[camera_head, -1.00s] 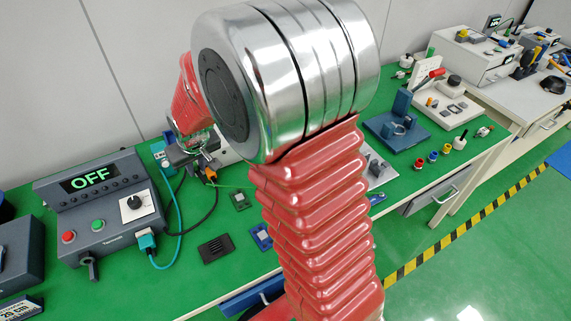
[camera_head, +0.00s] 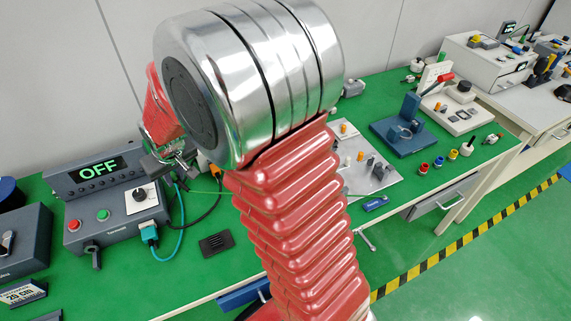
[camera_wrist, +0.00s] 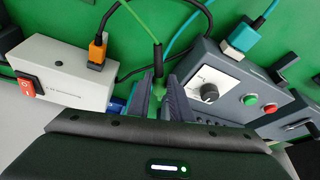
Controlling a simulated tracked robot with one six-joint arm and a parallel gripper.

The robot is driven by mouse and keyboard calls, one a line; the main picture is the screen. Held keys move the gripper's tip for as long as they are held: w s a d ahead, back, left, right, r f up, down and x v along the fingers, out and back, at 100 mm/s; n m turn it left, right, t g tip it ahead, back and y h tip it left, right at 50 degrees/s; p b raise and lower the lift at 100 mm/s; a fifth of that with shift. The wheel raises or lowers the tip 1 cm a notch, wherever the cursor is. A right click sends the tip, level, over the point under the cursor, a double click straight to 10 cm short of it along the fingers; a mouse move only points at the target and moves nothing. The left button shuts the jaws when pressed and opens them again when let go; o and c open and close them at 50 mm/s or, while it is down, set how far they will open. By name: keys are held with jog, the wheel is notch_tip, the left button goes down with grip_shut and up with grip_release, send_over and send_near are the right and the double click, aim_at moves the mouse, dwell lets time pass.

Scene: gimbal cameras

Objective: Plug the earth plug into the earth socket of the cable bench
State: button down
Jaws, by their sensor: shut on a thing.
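In the wrist view my gripper (camera_wrist: 159,98) is shut on a slim black plug (camera_wrist: 158,58) with a thin green cable (camera_wrist: 134,16) running up and left from it. The lower end of the plug is hidden between the fingers. In the head view my gripper (camera_head: 178,165) is small, behind my red arm, just right of the grey control box (camera_head: 98,178) whose display reads OFF. A teal plug (camera_wrist: 238,40) sits in that box, with a teal cable. I cannot make out an earth socket in either view.
A white box (camera_wrist: 60,75) with a red switch and an orange plug (camera_wrist: 97,52) lies left of my gripper in the wrist view. Black and teal cables run close by. A metal plate (camera_head: 385,178) and a blue stand (camera_head: 405,136) are on the green bench, right.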

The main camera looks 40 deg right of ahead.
jog(key=shift+w+r, duration=0.15)
jog(key=shift+w, duration=0.05)
jog(key=shift+m+h, duration=0.3)
jog(key=shift+m, duration=0.5)
jog(key=s+d+f, duration=0.1)
jog(key=d, duration=0.4)
jog(key=s+d+f, duration=0.1)
jog(key=d, duration=0.4)
jog(key=s+d+f, duration=0.1)
jog(key=s+d, duration=0.1)
jog(key=d, duration=0.4)
jog(key=shift+f, duration=0.4)
jog(key=shift+m+g, duration=0.6)
jog(key=shift+m, duration=0.3)
jog(key=s+d+f, duration=0.1)
jog(key=s+d, duration=0.2)
jog(key=d, duration=0.2)
jog(key=s+d+f, duration=0.1)
jog(key=s+d, duration=0.2)
jog(key=d, duration=0.2)
jog(key=s+d+f, duration=0.1)
jog(key=s+d, duration=0.2)
jog(key=d, duration=0.2)
jog(key=shift+s+f, duration=0.3)
jog(key=shift+s, duration=0.05)
jog(key=shift+w, duration=0.15)
jog(key=shift+w+d, duration=0.2)
jog(key=shift+w, duration=0.5)
jog(key=shift+w+d, duration=0.15)
jog(key=shift+w, duration=0.5)
